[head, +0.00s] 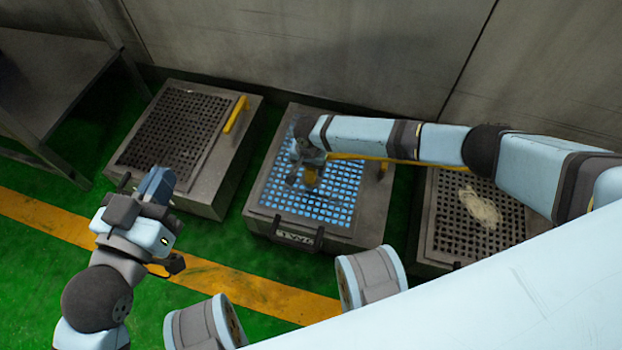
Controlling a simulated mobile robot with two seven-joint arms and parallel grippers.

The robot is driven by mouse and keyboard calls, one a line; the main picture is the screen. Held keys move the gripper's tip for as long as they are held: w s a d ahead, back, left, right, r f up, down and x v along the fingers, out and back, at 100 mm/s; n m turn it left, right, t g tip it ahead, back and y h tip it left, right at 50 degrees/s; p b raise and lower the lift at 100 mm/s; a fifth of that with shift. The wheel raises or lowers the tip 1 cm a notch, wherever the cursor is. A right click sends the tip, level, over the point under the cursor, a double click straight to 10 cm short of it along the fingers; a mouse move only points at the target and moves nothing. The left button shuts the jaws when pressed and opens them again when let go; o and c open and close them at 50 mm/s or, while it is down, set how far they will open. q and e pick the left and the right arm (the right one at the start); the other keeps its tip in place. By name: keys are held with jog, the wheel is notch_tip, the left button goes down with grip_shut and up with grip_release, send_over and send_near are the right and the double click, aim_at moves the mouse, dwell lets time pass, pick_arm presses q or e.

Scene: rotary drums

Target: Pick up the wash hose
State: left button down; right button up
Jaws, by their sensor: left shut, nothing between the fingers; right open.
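I cannot make out for sure which thing is the wash hose. A thin yellow length (432,165) runs along the lower edge of my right arm, above the middle drum box, and may be part of it. A small yellow piece (311,178) shows at my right gripper (306,180), over the middle box's blue-lit grate (335,205). That gripper is open and points down; whether it touches the piece or the grate I cannot tell. My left gripper (157,184) is shut and empty, in front of the left box, apart from it.
The left box (200,192) has a dark grate and a yellow handle (235,115). The right box (436,240) bears a pale, limp thing (480,208) and is partly behind my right arm. A grey table (60,75) stands at left. Green floor (215,248) is clear between boxes.

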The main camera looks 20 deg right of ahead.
aim_at(311, 178)
jog(key=f, duration=0.1)
jog(key=f+b, duration=0.1)
jog(key=f, duration=0.1)
jog(key=shift+d+f+b, duration=0.15)
jog(key=shift+d+b, duration=0.15)
jog(key=shift+b, duration=0.1)
jog(key=shift+f, duration=0.4)
pick_arm(q)
jog(key=shift+w+a+r+m+t+h, duration=0.15)
jog(key=shift+w+a+m+t, duration=0.15)
jog(key=shift+m, duration=0.25)
jog(key=shift+w+a+r+m+t+h, duration=0.1)
jog(key=shift+w+a+m+t+h, duration=0.1)
jog(key=shift+w+m, duration=0.3)
jog(key=shift+s+f, duration=0.1)
jog(key=shift+f, duration=0.05)
pick_arm(e)
grip_shut()
jog(key=shift+r, duration=0.1)
